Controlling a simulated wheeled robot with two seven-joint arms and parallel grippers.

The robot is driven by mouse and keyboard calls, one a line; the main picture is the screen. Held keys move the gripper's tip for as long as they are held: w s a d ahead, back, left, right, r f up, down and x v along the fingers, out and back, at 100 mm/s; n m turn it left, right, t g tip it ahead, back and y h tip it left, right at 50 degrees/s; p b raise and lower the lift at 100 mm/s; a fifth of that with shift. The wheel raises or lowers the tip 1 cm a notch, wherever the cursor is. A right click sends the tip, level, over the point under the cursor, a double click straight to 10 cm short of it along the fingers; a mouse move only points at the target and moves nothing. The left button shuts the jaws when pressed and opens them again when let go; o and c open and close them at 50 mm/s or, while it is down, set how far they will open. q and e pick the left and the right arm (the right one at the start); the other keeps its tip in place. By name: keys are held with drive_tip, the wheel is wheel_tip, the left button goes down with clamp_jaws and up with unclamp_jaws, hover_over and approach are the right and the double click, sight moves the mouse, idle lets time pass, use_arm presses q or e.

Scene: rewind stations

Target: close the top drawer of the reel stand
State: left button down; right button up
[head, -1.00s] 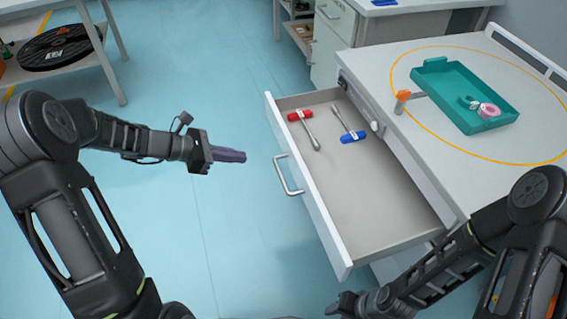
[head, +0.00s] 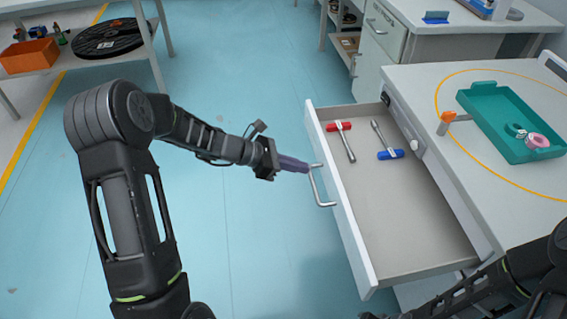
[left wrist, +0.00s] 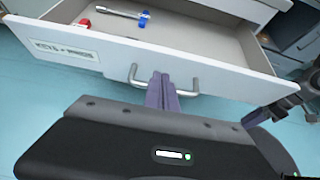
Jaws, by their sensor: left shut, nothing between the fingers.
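The top drawer (head: 368,262) of the reel stand (head: 480,215) is pulled far out in the head view. A red-handled tool (head: 346,146) and a blue-handled tool (head: 384,142) lie inside it. Its metal bar handle (head: 321,190) is on the front face. My left gripper (head: 306,167) is shut and empty, its purple fingertips at the upper end of the handle. In the left wrist view the fingers (left wrist: 162,85) point at the handle (left wrist: 190,92) and overlap its middle; whether they touch the drawer front is unclear. My right gripper (head: 372,316) barely shows at the bottom edge.
On the stand top are a teal tray (head: 490,112) with a pink ring (head: 537,140) and an orange-tipped post (head: 447,117). A grey cabinet (head: 380,40) stands behind. A shelf with a black reel (head: 108,38) is at upper left. The floor before the drawer is clear.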

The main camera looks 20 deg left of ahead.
sight(329, 166)
use_arm(q)
drive_tip(key=w+d, duration=0.1)
drive_tip(key=w+d+f, duration=0.1)
drive_tip(key=d, duration=0.1)
drive_tip(key=shift+w+d, duration=0.1)
drive_tip(key=shift+d, duration=0.2)
drive_tip(key=shift+w+d+r, duration=0.1)
drive_tip(key=shift+w+d, duration=0.25)
drive_tip(key=shift+d, duration=0.15)
use_arm(e)
drive_tip(key=shift+f, duration=0.2)
use_arm(q)
drive_tip(key=shift+d, duration=0.1)
